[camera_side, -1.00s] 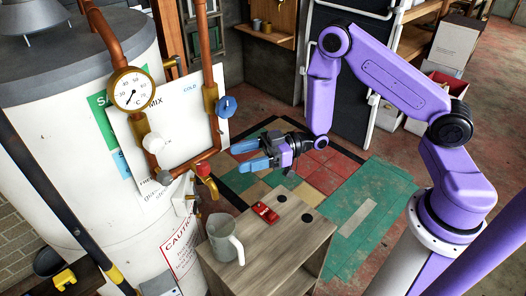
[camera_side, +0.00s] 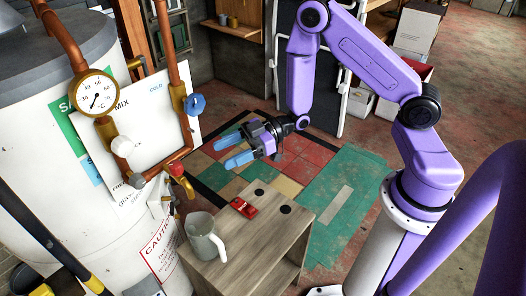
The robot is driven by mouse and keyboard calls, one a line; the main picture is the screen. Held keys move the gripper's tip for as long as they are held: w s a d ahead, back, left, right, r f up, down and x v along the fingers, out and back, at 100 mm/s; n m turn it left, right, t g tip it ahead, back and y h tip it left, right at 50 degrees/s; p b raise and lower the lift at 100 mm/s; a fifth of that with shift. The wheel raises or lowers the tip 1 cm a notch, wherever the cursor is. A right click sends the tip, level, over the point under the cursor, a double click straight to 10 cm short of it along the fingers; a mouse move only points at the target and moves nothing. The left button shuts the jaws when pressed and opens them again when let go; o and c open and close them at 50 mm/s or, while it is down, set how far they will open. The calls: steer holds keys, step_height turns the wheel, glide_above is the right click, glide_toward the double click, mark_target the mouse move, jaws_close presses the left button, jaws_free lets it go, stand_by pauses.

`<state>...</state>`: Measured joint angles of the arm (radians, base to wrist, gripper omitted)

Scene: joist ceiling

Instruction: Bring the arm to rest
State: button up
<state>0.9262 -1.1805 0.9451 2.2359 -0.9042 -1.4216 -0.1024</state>
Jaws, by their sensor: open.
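My purple arm reaches from the right, and my gripper (camera_side: 234,148) hangs in the air above and beyond the small wooden table. Its two blue fingers are spread apart with nothing between them. They point left toward the pipes, apart from everything.
A grey jug (camera_side: 203,237) and a red object (camera_side: 243,207) stand on the wooden table (camera_side: 262,236). A white tank (camera_side: 62,170) with copper pipes, a gauge (camera_side: 94,93), a blue valve knob (camera_side: 195,104) and a red tap (camera_side: 178,171) fills the left. Tiled floor lies beyond the table.

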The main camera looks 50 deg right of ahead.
steer(key=s+d+r+g+h, duration=0.2)
steer(key=s+d+r+h, duration=0.1)
steer(key=s, duration=0.5)
steer(key=s+d+r+m+g+h, duration=0.1)
steer(key=s+r+h, duration=0.3)
steer(key=s, duration=0.5)
steer(key=s+d+r+g+h, duration=0.3)
steer(key=s+d+h, duration=0.1)
steer(key=s+h, duration=0.3)
steer(key=shift+s+d+r+m, duration=0.3)
steer(key=shift+s+r, duration=0.05)
steer(key=shift+s, duration=0.35)
steer(key=shift+o, duration=0.3)
